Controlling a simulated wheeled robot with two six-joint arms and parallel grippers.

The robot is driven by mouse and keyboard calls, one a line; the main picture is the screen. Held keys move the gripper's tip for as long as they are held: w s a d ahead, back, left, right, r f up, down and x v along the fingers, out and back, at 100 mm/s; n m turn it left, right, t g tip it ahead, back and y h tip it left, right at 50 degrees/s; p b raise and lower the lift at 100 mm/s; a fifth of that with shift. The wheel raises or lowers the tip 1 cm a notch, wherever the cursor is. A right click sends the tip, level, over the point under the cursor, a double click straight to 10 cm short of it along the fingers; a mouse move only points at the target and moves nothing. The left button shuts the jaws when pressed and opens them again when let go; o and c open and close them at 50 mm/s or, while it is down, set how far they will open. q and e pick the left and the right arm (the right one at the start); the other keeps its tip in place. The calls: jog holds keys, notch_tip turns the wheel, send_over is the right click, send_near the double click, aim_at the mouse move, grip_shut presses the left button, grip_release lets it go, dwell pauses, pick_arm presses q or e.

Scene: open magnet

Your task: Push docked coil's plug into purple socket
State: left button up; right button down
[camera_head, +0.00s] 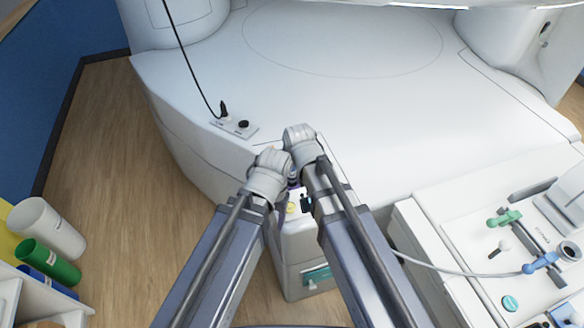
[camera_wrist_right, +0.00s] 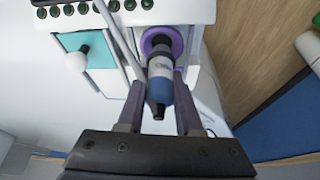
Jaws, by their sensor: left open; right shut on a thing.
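In the right wrist view, the plug (camera_wrist_right: 161,72) has a white body, a blue band and a dark tail end. My right gripper (camera_wrist_right: 160,92) is shut on it, one finger on each side. The plug's front end is lined up with the purple socket (camera_wrist_right: 176,38) and overlaps its ring; I cannot tell how deep it sits. In the head view, my right gripper (camera_head: 301,142) and my left gripper (camera_head: 268,172) are close together above the white cabinet's front. The left one is open; its fingertips are mostly hidden. I cannot make out the docked coil.
A yellow round fitting (camera_head: 291,208) is on the white cabinet (camera_head: 297,245) below the hands. A grey cable (camera_wrist_right: 118,35) passes left of the plug. The patient table (camera_head: 340,80) lies behind, with a black-cabled panel (camera_head: 233,125).

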aim_at(292, 175)
jog(key=shift+f+b, duration=1.55)
dwell(0.4)
jog(key=c, duration=0.5)
grip_release()
jog(key=shift+r, duration=0.15)
jog(key=p+v, duration=0.7)
jog(key=shift+s+r, duration=0.15)
jog(key=shift+r, duration=0.2)
jog(key=shift+f, duration=0.1)
